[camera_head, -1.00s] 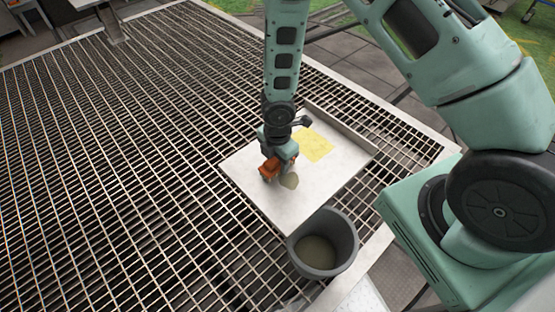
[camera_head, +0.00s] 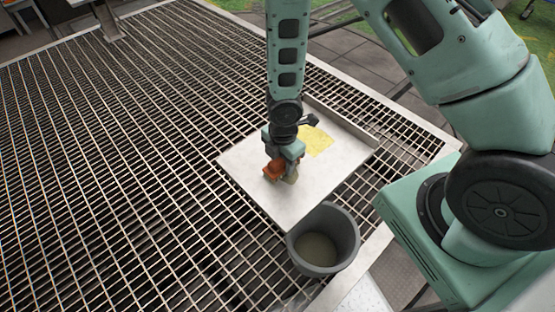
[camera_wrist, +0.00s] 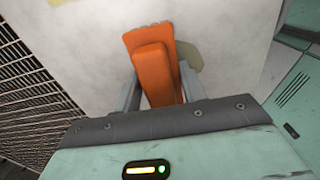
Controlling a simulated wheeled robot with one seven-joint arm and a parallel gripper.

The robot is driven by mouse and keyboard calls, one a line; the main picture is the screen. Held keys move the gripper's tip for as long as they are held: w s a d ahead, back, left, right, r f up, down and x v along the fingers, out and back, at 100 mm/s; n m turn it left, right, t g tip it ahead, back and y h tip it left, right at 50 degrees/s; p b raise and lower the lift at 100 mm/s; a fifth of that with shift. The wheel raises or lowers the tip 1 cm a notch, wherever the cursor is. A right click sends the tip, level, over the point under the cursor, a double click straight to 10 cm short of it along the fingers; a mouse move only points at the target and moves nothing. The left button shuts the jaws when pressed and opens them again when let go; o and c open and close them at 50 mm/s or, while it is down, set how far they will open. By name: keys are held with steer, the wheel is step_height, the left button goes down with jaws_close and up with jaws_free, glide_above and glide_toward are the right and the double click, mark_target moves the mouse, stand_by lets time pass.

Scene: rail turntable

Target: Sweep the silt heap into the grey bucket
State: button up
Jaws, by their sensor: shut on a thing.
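My gripper (camera_wrist: 160,85) is shut on an orange scraper-like tool (camera_wrist: 152,62), held low over the white tray. In the head view the orange tool (camera_head: 273,169) is at the tray's middle. The silt heap (camera_head: 291,176), a small grey-beige mound, lies right beside the tool, partly hidden by my gripper. In the wrist view the silt heap (camera_wrist: 188,56) shows to the right of the tool, partly covered by it. The grey bucket (camera_head: 345,232) stands at the tray's near edge, with a brownish layer visible at its bottom.
The white tray (camera_head: 318,188) has a raised rim at its far and right sides. A yellow patch (camera_head: 318,140) marks its far part. Metal grating (camera_head: 120,160) spreads openly to the left. My arm's base stands on the right.

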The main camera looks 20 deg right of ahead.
mark_target(304, 189)
steer(key=shift+s+d+b, duration=0.2)
steer(key=shift+s+b, duration=0.15)
steer(key=shift+s, duration=0.3)
steer(key=shift+s+d+f+b, duration=0.1)
steer(key=shift+s+d+b, duration=0.1)
steer(key=shift+s+b, duration=0.4)
steer(key=shift+s+d+f+b, duration=0.1)
steer(key=shift+s+d+b, duration=0.05)
steer(key=shift+s+b, duration=0.4)
steer(key=shift+s+d+r+b, duration=0.1)
steer(key=shift+s+d+b, duration=0.15)
steer(key=shift+s+b, duration=0.4)
steer(key=shift+s+d+b, duration=0.25)
steer(key=shift+s+b, duration=0.35)
steer(key=shift+s, duration=0.2)
steer(key=shift+s+d+r+b, duration=0.1)
steer(key=shift+s+d+b, duration=0.15)
steer(key=shift+s+b, duration=0.4)
steer(key=shift+s, duration=0.25)
steer(key=shift+r, duration=0.1)
steer(key=shift+r+p, duration=1.05)
